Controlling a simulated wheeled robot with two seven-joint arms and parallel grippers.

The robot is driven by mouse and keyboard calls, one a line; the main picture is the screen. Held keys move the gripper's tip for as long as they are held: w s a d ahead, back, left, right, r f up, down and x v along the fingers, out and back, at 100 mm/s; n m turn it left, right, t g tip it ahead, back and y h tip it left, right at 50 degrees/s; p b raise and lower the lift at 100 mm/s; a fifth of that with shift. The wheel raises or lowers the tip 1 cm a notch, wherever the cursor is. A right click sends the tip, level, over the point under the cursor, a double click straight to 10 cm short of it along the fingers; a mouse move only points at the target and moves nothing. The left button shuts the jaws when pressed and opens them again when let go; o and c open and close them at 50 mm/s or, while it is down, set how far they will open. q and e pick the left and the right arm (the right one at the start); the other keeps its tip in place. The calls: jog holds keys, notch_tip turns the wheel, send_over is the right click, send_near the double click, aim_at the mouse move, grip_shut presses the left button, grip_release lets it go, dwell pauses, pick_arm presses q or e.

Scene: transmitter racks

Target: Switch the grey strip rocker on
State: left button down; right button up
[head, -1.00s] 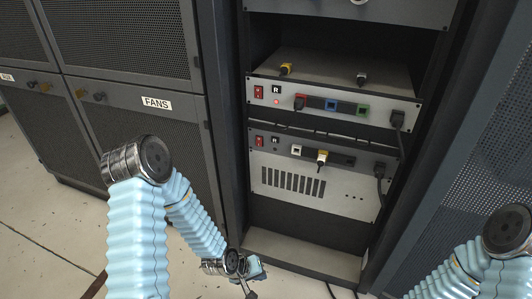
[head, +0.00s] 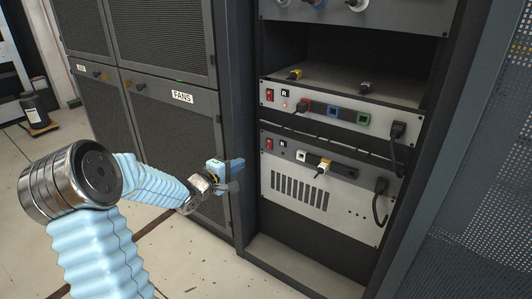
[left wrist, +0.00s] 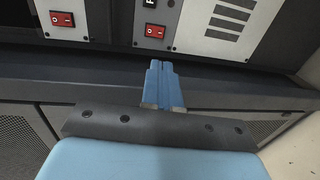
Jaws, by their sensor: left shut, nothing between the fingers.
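Two red rockers show on the rack's left edge in the head view: an upper rocker (head: 269,95) beside a lit red lamp, and a lower rocker (head: 268,143) on the unit with the vent slots, its lamp dark. I cannot tell which way either is tipped. In the left wrist view the lower rocker (left wrist: 155,31) is just beyond my fingertips and the upper rocker (left wrist: 62,19) is farther left. My left gripper (head: 238,162) is shut and empty, left of the lower rocker and apart from it. It also shows in the left wrist view (left wrist: 161,64). My right gripper is out of view.
The rack's dark frame post (head: 243,100) stands beside my gripper. A fans cabinet (head: 165,125) is at left.

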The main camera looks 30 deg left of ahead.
pick_arm(q)
jog(key=b, duration=0.2)
send_near(268, 147)
jog(key=w, duration=0.5)
jog(key=shift+w+d+f, duration=0.2)
jog(key=shift+d+f, duration=0.05)
jog(key=shift+f, duration=0.15)
jog(key=shift+w, duration=0.7)
